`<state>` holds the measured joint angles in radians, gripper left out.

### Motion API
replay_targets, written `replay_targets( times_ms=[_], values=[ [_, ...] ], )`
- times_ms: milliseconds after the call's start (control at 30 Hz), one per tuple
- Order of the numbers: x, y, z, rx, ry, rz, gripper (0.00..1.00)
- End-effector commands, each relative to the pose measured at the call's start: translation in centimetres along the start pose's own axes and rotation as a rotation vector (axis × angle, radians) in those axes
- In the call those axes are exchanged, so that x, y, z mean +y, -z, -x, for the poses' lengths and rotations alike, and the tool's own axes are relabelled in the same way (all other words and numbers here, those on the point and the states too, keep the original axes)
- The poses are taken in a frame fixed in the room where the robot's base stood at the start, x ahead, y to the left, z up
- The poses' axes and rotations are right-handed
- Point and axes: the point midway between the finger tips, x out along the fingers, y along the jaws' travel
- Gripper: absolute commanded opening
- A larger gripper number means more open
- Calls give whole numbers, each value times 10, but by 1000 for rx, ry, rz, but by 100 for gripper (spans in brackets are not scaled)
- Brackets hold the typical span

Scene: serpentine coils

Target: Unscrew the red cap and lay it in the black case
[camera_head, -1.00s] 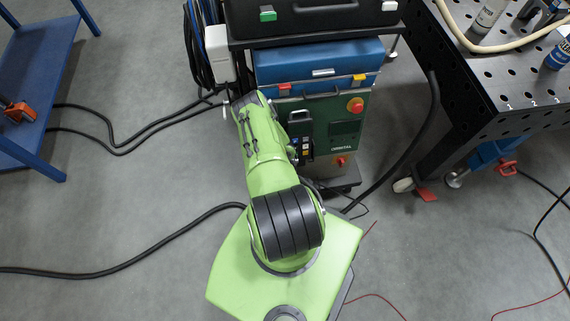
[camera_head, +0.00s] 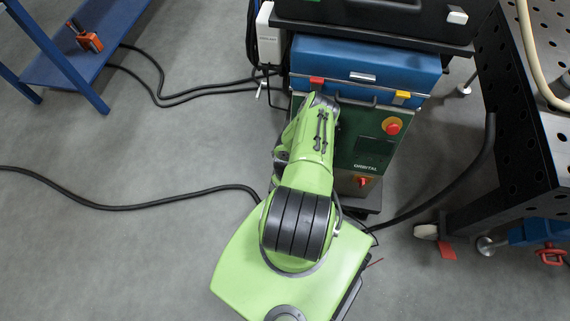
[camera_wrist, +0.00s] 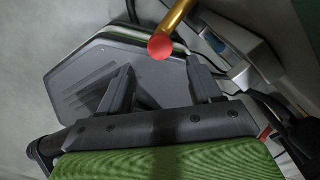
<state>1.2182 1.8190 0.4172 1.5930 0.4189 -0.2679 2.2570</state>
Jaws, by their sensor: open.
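The red cap (camera_wrist: 160,46) shows in the wrist view as a round red end on a yellow, brass-like tube (camera_wrist: 178,14) that comes in from the top. My gripper (camera_wrist: 160,68) is open, with its two dark fingers apart on the left and right. The cap appears between and just beyond the fingertips, with no finger touching it in the picture. The black case (camera_head: 375,14) lies on top of the equipment cart in the head view, cut off by the top edge. The cap and my gripper cannot be made out in the head view, where my green arm covers part of the cart.
The green cart (camera_head: 365,150) carries a blue toolbox (camera_head: 365,62) below the case. A black perforated table (camera_head: 535,140) stands at the right. A blue bench (camera_head: 62,62) with an orange item stands at the left. Black cables cross the floor, which is otherwise clear on the left.

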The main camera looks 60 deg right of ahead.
Motion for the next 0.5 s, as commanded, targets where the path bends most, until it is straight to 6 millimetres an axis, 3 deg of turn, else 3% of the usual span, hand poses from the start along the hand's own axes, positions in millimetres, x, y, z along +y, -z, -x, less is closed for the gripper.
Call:
replay_targets(
  times_ms=[233,500],
  values=[
    [0,0,-17,0,0,-59,64],
    [0,0,-72,1,1,-56,64]
  ],
)
